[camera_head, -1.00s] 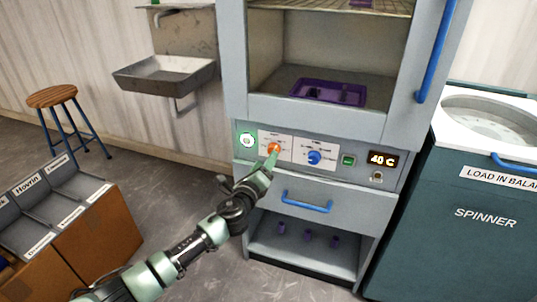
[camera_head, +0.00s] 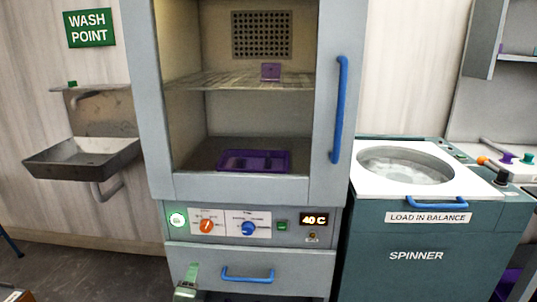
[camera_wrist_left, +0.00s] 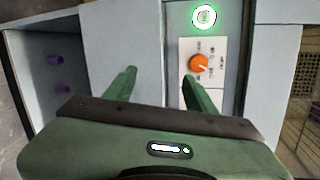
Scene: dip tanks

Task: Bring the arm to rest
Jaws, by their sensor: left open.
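My left gripper (camera_head: 190,277) is at the bottom of the head view, in front of the cabinet's lower part and below the orange knob (camera_head: 207,226). In the left wrist view its two green fingers (camera_wrist_left: 157,78) stand apart with nothing between them. The orange knob (camera_wrist_left: 199,63) shows beyond the right finger there, apart from it. Most of my left arm is out of the head view. My right gripper is in neither view.
A blue drawer handle (camera_head: 247,275) sticks out below. A sink (camera_head: 82,157) is left, the spinner (camera_head: 416,256) right.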

